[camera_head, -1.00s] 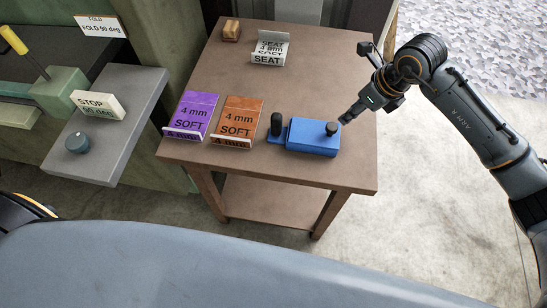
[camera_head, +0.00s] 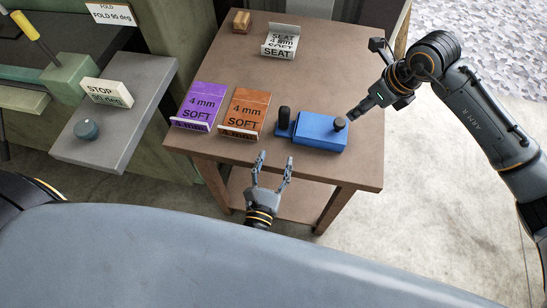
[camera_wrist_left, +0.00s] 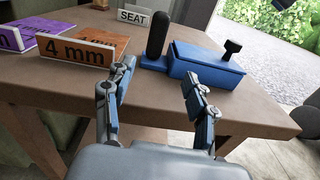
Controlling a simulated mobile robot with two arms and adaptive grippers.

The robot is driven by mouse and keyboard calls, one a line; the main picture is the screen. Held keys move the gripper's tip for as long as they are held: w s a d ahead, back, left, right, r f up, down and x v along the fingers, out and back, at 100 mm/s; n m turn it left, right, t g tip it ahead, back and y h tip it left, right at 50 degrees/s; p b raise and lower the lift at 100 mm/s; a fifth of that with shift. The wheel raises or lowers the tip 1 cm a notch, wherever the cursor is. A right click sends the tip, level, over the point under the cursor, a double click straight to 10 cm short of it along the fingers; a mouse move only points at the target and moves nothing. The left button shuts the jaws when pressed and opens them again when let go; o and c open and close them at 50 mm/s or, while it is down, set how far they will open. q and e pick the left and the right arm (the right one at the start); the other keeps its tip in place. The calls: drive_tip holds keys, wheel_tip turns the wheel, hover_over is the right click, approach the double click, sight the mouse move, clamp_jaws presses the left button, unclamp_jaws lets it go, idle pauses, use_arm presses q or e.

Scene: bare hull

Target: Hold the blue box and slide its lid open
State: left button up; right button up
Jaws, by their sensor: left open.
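The blue box (camera_head: 318,133) stands near the right front of the brown table, with its blue lid over the top. A black knob (camera_head: 340,123) stands on the lid's right end. A black upright handle (camera_head: 284,117) rises from a blue tab at the box's left end. It also shows in the left wrist view (camera_wrist_left: 157,34), beside the box (camera_wrist_left: 205,70). My left gripper (camera_head: 275,157) is open and empty at the table's front edge, short of the handle, fingers pointing toward the table. My right gripper (camera_head: 353,112) has its tip close to the knob; contact and jaw opening are unclear.
A purple plate (camera_head: 200,100) and an orange plate (camera_head: 249,105), marked 4 mm SOFT, lie left of the box. A SEAT sign (camera_head: 279,52) and a small wooden block (camera_head: 241,21) are farther back. A grey ledge with a STOP block (camera_head: 108,92) is at left.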

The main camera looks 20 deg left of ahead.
sight(283, 122)
use_arm(q)
drive_tip(key=shift+w+a+r+n, duration=0.25)
drive_tip(key=shift+w+r+n, duration=0.3)
drive_tip(key=shift+w, duration=0.15)
drive_tip(key=w, duration=0.8)
drive_tip(key=w+a, duration=0.1)
drive_tip(key=w, duration=0.4)
drive_tip(key=shift+f, duration=0.1)
clamp_jaws()
drive_tip(key=c, duration=0.8)
unclamp_jaws()
drive_tip(key=shift+c, duration=0.2)
clamp_jaws()
use_arm(e)
drive_tip(key=o, duration=0.3)
drive_tip(key=shift+r, duration=0.2)
drive_tip(key=a+f, duration=0.1)
drive_tip(key=f, duration=0.2)
drive_tip(key=w+a+f+m, duration=0.1)
drive_tip(key=f, duration=0.2)
drive_tip(key=w+a+f+m, duration=0.1)
drive_tip(key=f, duration=0.2)
drive_tip(key=shift+f+t, duration=0.35)
drive_tip(key=shift+t, duration=0.05)
